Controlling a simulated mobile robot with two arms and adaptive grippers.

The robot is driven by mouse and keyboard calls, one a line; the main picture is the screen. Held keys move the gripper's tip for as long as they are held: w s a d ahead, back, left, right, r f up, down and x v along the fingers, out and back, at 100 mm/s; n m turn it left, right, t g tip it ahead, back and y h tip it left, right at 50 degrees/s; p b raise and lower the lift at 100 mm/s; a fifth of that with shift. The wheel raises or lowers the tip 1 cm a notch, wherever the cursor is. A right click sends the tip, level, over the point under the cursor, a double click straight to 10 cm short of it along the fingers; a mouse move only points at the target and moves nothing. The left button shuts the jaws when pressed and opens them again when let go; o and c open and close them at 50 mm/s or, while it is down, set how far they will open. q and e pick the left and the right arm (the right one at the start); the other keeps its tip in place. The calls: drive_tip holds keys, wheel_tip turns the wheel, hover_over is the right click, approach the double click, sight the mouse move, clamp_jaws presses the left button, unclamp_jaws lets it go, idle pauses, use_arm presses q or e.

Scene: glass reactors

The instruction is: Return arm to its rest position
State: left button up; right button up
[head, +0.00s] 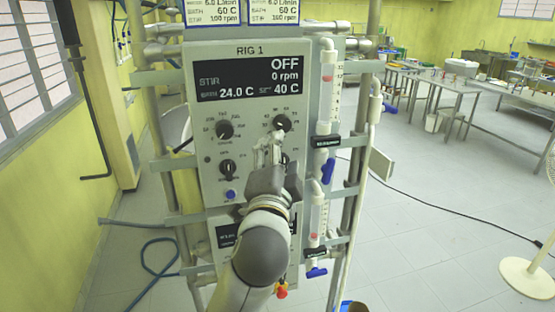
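My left arm rises from the bottom, slightly left of centre, in the head view. Its gripper (270,150) points at the RIG 1 control panel (207,160), with its fingertips just below the upper right black knob (281,122). I cannot tell whether the fingers touch the knob or how far apart they are. The gripper partly hides the lower right knob. The display (247,78) reads OFF, 0 rpm, 24.0 C and set 40 C. My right gripper is not in view.
Two more black knobs (225,130) and a blue button (231,194) are on the panel's left. Flowmeter tubes with blue valve handles (328,170) stand close on the right. Metal posts flank the panel. A blue hose (150,255) lies at left. Open floor (430,215) is at right.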

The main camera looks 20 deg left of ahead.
use_arm(q)
drive_tip(key=shift+s, duration=0.4)
drive_tip(key=shift+f, duration=0.1)
